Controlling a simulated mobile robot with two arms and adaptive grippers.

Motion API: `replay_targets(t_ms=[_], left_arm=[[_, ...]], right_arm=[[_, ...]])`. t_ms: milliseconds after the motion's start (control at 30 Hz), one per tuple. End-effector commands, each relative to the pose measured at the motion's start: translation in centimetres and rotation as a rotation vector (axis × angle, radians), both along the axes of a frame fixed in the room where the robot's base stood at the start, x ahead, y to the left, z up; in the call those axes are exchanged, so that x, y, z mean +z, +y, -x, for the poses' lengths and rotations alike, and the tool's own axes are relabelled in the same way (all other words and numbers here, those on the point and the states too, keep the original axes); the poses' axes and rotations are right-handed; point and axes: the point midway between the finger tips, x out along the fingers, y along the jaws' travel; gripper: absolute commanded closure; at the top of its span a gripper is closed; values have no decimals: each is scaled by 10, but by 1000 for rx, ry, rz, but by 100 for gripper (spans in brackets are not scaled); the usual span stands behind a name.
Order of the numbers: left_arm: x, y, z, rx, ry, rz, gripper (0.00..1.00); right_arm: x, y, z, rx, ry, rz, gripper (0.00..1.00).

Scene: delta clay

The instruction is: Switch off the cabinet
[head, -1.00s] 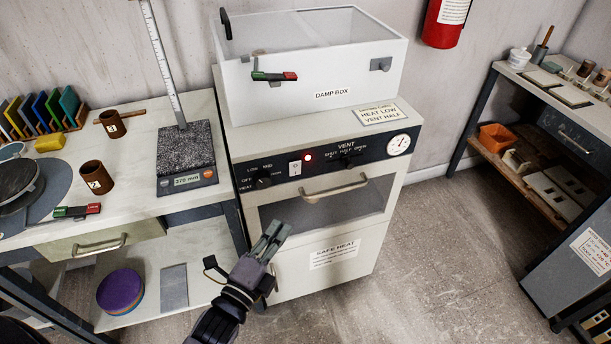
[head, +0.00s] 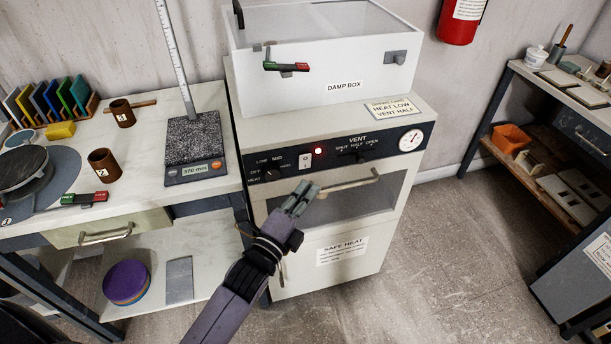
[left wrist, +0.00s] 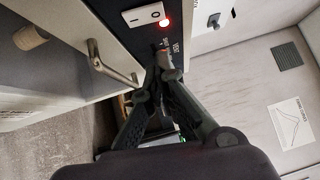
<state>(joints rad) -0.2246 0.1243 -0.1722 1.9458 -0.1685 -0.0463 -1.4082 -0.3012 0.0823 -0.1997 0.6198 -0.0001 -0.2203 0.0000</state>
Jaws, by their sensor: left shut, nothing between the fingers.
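The drying cabinet (head: 330,235) stands in the middle of the head view, with a dark control panel along its top front. A white rocker switch (head: 306,160) sits on the panel, beside a lit red lamp (head: 318,151). In the left wrist view the switch (left wrist: 145,14) and the glowing lamp (left wrist: 165,23) are near the top. My left gripper (head: 306,190) is shut and empty, in front of the cabinet just below the switch in the head view. Its fingertips (left wrist: 161,50) appear near the panel; I cannot tell whether they touch it. My right gripper is not in view.
A heat knob (head: 268,174) and a vent control (head: 362,155) flank the switch. The oven door handle (head: 350,186) juts out beside my gripper. A damp box (head: 330,90) stands on top. A workbench (head: 150,190) adjoins on the left; open floor lies right.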

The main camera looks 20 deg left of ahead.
Motion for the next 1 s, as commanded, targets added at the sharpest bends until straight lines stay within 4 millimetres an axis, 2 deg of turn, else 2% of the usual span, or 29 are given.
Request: replay_targets(t_ms=[100,333,833,1000], left_arm=[[1,-5,-23,0,-4,1,100],[5,14,-47,0,-2,-3,100],[7,19,-53,0,2,1,100],[16,21,-56,-1,37,24,100]], right_arm=[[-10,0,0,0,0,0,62],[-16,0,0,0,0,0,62],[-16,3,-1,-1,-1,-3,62],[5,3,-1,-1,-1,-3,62]])
